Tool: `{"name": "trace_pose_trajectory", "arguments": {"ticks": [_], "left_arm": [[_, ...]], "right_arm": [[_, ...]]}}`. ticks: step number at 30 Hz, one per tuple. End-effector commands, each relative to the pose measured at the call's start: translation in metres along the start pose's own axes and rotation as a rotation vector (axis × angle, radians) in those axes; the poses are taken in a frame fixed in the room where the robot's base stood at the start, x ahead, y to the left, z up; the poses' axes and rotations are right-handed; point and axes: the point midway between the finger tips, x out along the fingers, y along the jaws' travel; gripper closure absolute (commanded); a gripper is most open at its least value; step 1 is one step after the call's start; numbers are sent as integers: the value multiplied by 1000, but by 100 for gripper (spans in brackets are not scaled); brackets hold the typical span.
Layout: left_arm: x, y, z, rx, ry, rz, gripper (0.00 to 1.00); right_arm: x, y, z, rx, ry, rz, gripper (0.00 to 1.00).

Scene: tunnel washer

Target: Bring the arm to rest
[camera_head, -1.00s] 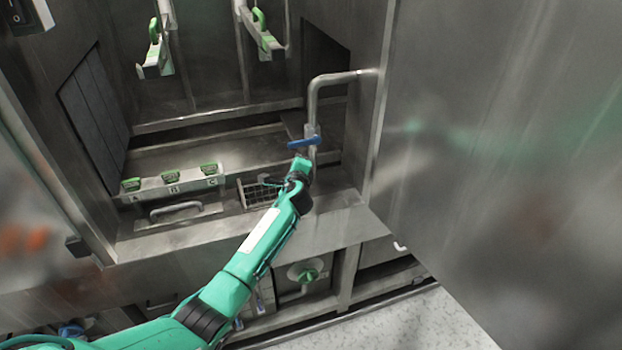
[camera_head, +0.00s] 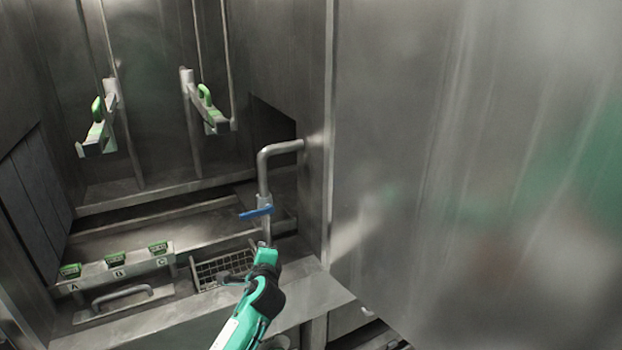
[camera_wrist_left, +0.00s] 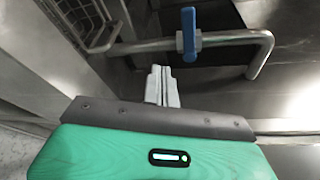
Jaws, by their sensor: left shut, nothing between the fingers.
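My left arm comes up from the bottom of the head view. Its left gripper (camera_head: 265,246) is mostly hidden behind the green wrist, just below the blue valve handle (camera_head: 256,212) on the bent steel pipe (camera_head: 264,180). In the left wrist view the two grey fingers (camera_wrist_left: 162,85) are together and empty. They point toward the pipe (camera_wrist_left: 235,37) and the blue handle (camera_wrist_left: 188,35), with a small gap showing between the fingertips and the handle. My right gripper is in neither view.
A large steel panel (camera_head: 450,150) stands at the right. Left of the pipe are a wire basket (camera_head: 222,270), a ledge with green clips marked A, B, C (camera_head: 115,272), and a bar handle (camera_head: 122,297). Two green-handled hangers (camera_head: 205,105) hang above.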

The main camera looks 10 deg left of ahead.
Motion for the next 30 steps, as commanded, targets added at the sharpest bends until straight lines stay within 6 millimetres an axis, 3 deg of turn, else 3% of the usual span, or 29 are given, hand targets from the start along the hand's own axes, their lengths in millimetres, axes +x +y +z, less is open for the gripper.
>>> {"name": "trace_pose_trajectory", "arguments": {"ticks": [5,8,12,18,24,30], "left_arm": [[-42,61,6,-221,10,151,100],[-80,104,12,-403,3,278,100],[-140,156,22,-644,-28,460,100],[-235,211,38,-947,-111,720,100],[-314,237,52,-1150,-207,922,100],[-365,245,62,-1259,-281,1045,100]], "right_arm": [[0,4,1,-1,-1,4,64],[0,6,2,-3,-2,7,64],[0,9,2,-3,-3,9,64],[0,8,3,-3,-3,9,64],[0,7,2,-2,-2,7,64],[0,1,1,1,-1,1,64]]}}
